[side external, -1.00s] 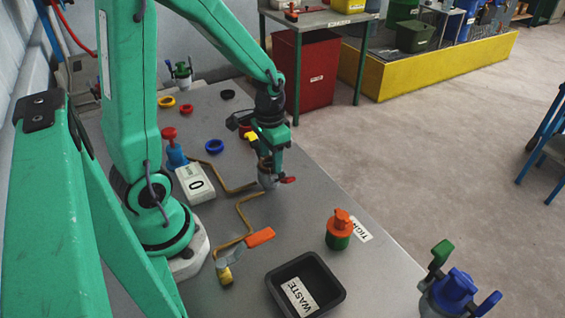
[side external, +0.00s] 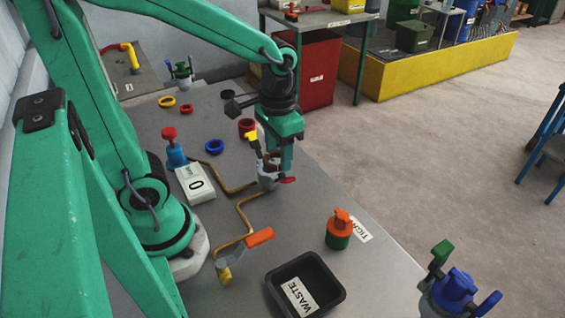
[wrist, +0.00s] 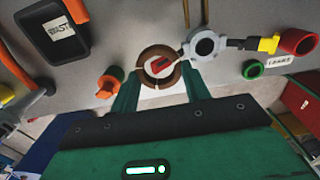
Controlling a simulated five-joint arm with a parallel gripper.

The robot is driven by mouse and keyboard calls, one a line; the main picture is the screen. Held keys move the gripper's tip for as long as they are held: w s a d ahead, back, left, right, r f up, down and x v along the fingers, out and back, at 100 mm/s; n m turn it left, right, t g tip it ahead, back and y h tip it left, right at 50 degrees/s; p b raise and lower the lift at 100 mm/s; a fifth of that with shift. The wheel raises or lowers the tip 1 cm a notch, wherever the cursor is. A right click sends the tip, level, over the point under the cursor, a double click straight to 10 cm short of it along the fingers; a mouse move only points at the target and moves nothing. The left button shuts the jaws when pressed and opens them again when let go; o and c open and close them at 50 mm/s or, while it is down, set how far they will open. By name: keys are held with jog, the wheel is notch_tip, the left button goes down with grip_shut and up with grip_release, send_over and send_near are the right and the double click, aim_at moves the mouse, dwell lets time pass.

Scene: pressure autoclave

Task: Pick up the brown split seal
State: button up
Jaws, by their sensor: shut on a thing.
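The brown split seal (wrist: 142,62) is a ring with a gap, seen in the wrist view between the two green fingers of my gripper (wrist: 162,74). The fingers are shut on it from both sides. A red lever (wrist: 160,66) shows through its opening; I cannot tell whether the seal touches the lever. In the side external view my gripper (side external: 284,152) points down over the grey valve with the red lever (side external: 287,180). The seal cannot be made out there.
The grey valve body (wrist: 204,45) is close beside the seal. A dark red ring (side external: 247,124), blue ring (side external: 214,146) and bent brass pipe (side external: 240,207) lie nearby. The black waste tray (side external: 330,268) and an orange-topped green fitting (side external: 339,230) stand toward the front right.

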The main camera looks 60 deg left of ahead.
jog(key=shift+s+d+r, duration=0.2)
jog(key=shift+d+r, duration=0.25)
jog(key=shift+d, duration=0.2)
jog(key=shift+s+d+r, duration=0.2)
jog(key=shift+d+r, duration=0.2)
jog(key=shift+d, duration=0.25)
jog(key=shift+d, duration=0.1)
jog(key=s+d+f, duration=0.2)
jog(key=d+f, duration=0.1)
jog(key=d, duration=0.7)
jog(key=s+d+f, duration=0.3)
jog(key=d, duration=0.7)
jog(key=shift+s+d+f, duration=0.25)
jog(key=shift+f, duration=0.15)
jog(key=shift+f, duration=0.15)
jog(key=shift+f, duration=2.85)
